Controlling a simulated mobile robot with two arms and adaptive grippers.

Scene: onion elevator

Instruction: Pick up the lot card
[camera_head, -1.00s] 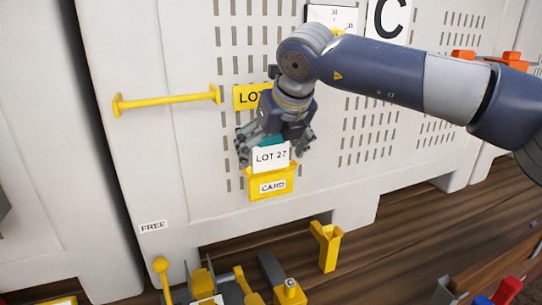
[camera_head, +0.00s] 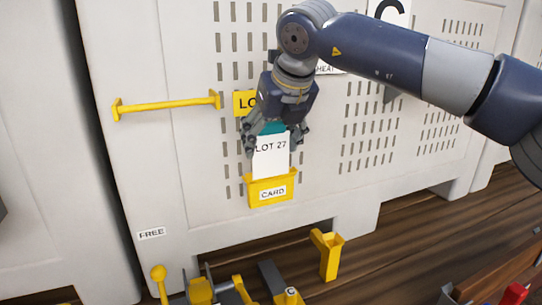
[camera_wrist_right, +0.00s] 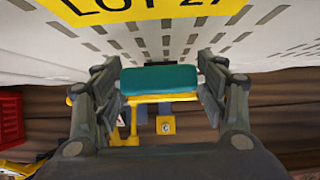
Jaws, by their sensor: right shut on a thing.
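The lot card (camera_head: 271,161) is white with "LOT 27" on it and a teal top edge. It stands upright above the yellow card holder (camera_head: 270,190), labelled "CARD", on the white crate's front. Its lower end is at the holder's mouth; I cannot tell whether it is fully clear. My right gripper (camera_head: 273,137) is shut on the card's teal top. In the right wrist view the teal grip (camera_wrist_right: 159,80) sits between both fingers. My left gripper is not in view.
A yellow "LOT" sign (camera_head: 244,102) is behind my right gripper. A yellow bar handle (camera_head: 167,104) juts from the crate (camera_head: 150,190) at left. Several yellow tools and a yellow bracket (camera_head: 328,255) stand below. A "FREE" label (camera_head: 151,233) is low on the crate.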

